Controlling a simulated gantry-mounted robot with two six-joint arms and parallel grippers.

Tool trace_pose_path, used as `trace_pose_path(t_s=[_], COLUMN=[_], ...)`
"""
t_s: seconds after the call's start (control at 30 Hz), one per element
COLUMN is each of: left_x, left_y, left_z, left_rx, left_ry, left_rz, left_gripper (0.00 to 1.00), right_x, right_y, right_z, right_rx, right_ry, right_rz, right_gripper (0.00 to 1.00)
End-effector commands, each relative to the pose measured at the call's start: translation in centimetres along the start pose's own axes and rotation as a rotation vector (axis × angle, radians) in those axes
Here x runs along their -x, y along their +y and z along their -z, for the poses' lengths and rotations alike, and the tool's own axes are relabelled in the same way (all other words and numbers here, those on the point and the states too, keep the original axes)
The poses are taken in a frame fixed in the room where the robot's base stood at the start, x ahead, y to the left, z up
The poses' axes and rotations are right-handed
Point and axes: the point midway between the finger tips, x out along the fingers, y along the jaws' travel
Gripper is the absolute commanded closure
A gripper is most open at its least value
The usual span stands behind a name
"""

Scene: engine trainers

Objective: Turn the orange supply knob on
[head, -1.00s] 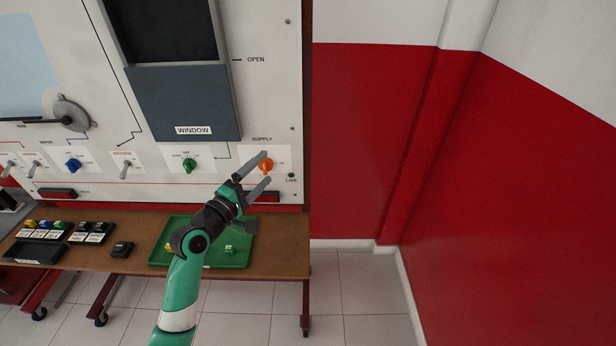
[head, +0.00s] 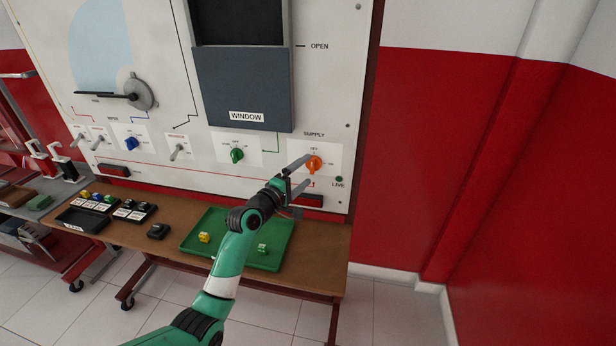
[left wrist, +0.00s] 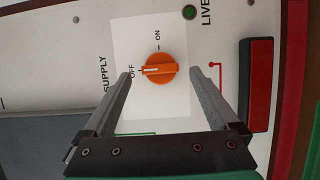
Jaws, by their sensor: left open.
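The orange supply knob (head: 314,163) is on the white panel under the SUPPLY label. In the left wrist view the knob (left wrist: 159,69) shows its white pointer line at OFF, with ON marked to one side. My left gripper (head: 305,169) is open in front of it. In the left wrist view the left gripper's (left wrist: 159,75) fingers stand apart, one on either side of the knob's lower part in the picture, with gaps between them and the knob. I cannot tell how far the tips are from the panel. My right gripper is not in view.
A green live lamp (left wrist: 189,12) and a red block (left wrist: 258,84) sit near the knob. A green knob (head: 237,155) is to the left on the panel. Below, a brown table (head: 320,262) holds a green tray (head: 276,257) with small parts.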

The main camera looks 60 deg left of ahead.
Motion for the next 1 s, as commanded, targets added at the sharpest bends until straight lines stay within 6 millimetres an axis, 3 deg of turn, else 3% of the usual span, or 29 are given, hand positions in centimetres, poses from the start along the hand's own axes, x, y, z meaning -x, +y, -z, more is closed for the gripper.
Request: trace_pose_path(t_s=[0.17, 0.47, 0.9, 0.93, 1.0], left_x=[-1.9, -2.2, -2.2, -2.2, -2.2], left_y=[-0.1, 0.0, 0.0, 0.0, 0.1], left_z=[0.0, 0.0, 0.0, 0.0, 0.0], left_rx=[0.000, 0.000, 0.000, 0.000, 0.000], left_ry=[0.000, 0.000, 0.000, 0.000, 0.000], left_rz=[0.000, 0.000, 0.000, 0.000, 0.000], left_gripper=[0.06, 0.08, 0.87, 0.92, 0.92], right_x=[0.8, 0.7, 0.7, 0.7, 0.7], right_y=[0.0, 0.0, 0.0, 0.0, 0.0], right_z=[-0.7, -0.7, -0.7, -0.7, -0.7], right_rx=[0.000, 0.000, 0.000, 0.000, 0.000], right_ry=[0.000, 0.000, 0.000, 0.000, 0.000], right_rz=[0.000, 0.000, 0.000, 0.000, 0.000], right_gripper=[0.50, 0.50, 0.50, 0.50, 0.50])
